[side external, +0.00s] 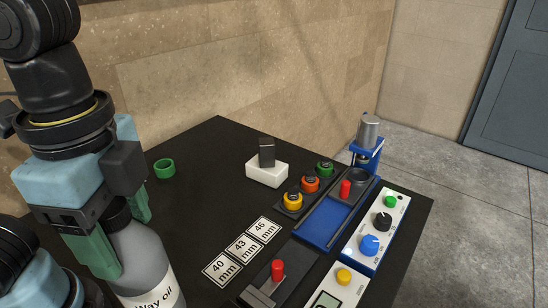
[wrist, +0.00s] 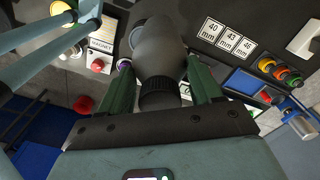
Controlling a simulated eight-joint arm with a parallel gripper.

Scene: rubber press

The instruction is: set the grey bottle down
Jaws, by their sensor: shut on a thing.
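The grey bottle (side external: 143,258), with a black cap and a white label reading "Way oil", is at the lower left of the side external view. My gripper (side external: 120,232) is shut on its upper part, with one green finger on each side. The bottle's base is cut off by the frame edge, so I cannot tell whether it touches the table. In the wrist view the bottle (wrist: 158,48) lies between the green fingers of my gripper (wrist: 160,78), with its dark cap nearest the palm.
The black table (side external: 215,165) holds number cards (side external: 243,248) marked 40, 43 and 46 mm, right of the bottle. Beyond are a green ring (side external: 164,168), a white block (side external: 267,173), coloured knobs (side external: 310,184), a blue press (side external: 367,145) and control boxes (side external: 372,240). Bare table lies behind the cards.

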